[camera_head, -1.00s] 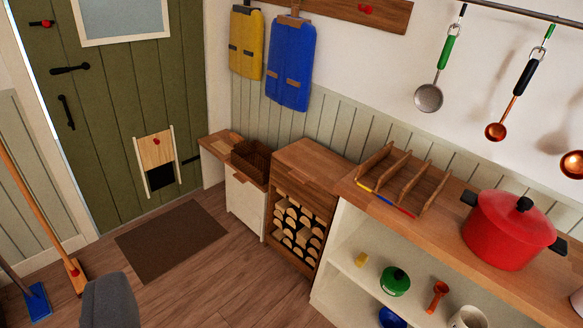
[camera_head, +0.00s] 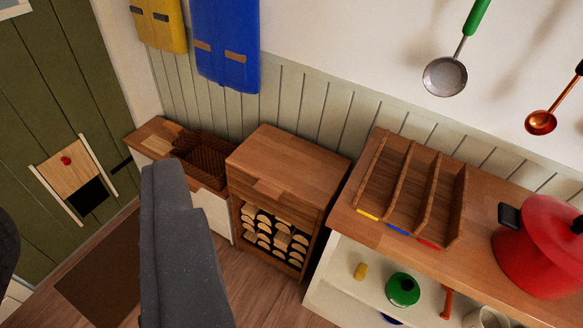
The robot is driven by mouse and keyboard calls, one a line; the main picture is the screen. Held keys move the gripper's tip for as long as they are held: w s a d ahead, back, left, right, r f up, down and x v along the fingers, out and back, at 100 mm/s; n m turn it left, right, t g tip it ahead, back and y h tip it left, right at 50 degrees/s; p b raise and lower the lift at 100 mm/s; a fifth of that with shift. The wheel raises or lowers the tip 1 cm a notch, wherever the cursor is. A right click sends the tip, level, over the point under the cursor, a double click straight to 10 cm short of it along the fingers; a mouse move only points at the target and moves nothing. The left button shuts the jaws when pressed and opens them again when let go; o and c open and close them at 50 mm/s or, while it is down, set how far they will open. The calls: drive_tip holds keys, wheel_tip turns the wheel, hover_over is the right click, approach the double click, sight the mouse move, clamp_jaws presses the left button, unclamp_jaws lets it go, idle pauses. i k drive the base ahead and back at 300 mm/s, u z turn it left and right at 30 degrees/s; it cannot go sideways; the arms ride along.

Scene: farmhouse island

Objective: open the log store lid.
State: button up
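My gripper (camera_head: 85,195) is open and empty. Its right grey finger stands in front of the floor and the small cabinet, left of the log store. Its other finger just shows at the left edge. The gripper looks apart from the lid.
A low cabinet with a brown basket (camera_head: 203,160) adjoins the log store on the left. On the right, a shelf unit bears a wooden rack (camera_head: 408,195) and a red pot (camera_head: 540,245). Blue cloth (camera_head: 226,45) hangs above. The wall behind is panelled.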

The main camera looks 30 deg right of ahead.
sight(282, 162)
drive_tip(key=z, duration=0.2)
drive_tip(key=i, duration=0.9)
drive_tip(key=z, duration=0.35)
